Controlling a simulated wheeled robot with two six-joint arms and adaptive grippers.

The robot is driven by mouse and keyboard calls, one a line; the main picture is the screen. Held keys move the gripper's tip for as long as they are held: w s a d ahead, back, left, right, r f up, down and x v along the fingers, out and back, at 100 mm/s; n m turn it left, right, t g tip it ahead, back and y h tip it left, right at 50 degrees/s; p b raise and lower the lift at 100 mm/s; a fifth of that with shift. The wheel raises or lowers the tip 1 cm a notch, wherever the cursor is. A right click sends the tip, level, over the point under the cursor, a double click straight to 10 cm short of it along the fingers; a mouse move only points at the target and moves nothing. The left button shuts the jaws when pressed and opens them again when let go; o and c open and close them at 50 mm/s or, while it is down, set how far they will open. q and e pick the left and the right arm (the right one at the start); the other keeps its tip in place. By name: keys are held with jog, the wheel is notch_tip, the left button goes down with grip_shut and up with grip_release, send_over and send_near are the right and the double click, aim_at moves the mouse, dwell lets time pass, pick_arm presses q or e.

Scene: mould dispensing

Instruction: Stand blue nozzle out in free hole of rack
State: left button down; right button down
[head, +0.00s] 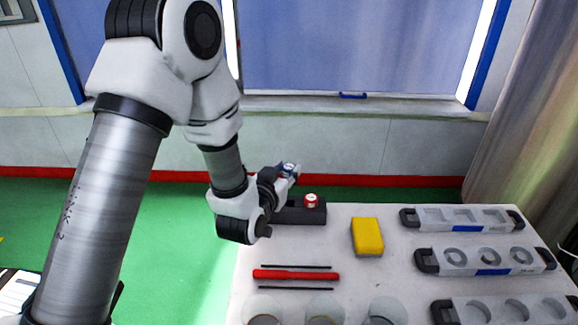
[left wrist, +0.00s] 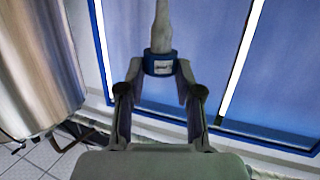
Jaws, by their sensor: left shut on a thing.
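My left gripper (head: 284,178) is shut on the blue nozzle (head: 289,168) and holds it in the air above the left part of the rack. In the left wrist view the nozzle's blue collar (left wrist: 159,64) sits between the fingertips, and its pale tapered tip points away from the gripper. The rack (head: 300,215) is a black block at the table's back left edge. A red-capped nozzle (head: 311,200) stands in its right part. My left gripper and wrist hide the rack's left part, so its free hole is not visible. My right gripper is not in view.
A yellow block (head: 367,236) lies right of the rack. A red tool (head: 296,275) lies in front, between two thin black rods. Clear cups (head: 386,311) stand at the front edge. Grey moulds (head: 463,219) with black ends line the right side.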

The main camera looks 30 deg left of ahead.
aim_at(286, 209)
pick_arm(q)
jog(key=f+b, duration=0.2)
jog(key=f, duration=0.1)
jog(key=shift+w+f, duration=0.1)
jog(key=shift+w, duration=0.3)
jog(key=shift+s+f+b, duration=0.2)
jog(key=shift+f+b, duration=0.6)
jog(key=shift+f, duration=0.1)
notch_tip(286, 209, down, 4)
jog(key=b, duration=0.3)
jog(key=shift+s, duration=0.1)
